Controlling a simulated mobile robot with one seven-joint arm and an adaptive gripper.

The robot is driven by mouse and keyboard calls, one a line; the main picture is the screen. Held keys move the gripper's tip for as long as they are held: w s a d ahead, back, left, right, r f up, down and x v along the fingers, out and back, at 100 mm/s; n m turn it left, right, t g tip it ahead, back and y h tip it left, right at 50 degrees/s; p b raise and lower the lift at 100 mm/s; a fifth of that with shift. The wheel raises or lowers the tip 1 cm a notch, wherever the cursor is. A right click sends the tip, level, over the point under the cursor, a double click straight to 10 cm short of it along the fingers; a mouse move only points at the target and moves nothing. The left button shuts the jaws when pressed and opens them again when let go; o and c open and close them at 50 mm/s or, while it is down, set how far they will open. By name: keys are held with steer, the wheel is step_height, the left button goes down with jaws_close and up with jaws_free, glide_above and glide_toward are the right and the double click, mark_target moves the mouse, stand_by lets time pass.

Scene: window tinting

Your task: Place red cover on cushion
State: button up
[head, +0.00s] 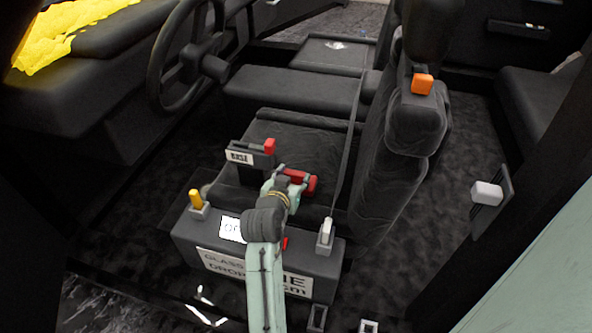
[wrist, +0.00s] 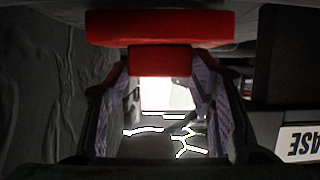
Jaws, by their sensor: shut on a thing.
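My gripper (head: 292,181) is shut on a red cover (head: 311,185), just above or at the near edge of the dark seat cushion (head: 300,140). I cannot tell whether the cover touches the cushion. In the wrist view the red cover (wrist: 160,27) is a wide bar with a narrower red part (wrist: 160,61) between my fingers. The wrinkled dark surface at left in that view looks like the cushion (wrist: 45,90). My wrist and forearm hide part of the near box in the head view.
A dark block labelled BASE (head: 240,156), with a red piece (head: 269,146) on top, stands left of my gripper. The low near box (head: 190,240) carries a yellow knob (head: 196,197) and a white-grey lever (head: 325,234). The seat back (head: 395,160) rises at right; a steering wheel (head: 185,60) is at left.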

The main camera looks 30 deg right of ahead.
mark_target(294, 175)
steer(key=w+d, duration=0.2)
steer(key=shift+w+d+f+p, duration=0.15)
steer(key=shift+d+p, duration=0.2)
steer(key=shift+d, duration=0.05)
steer(key=shift+a+f, duration=0.1)
steer(key=shift+f, duration=0.35)
steer(key=shift+f, duration=0.1)
steer(key=o, duration=0.9)
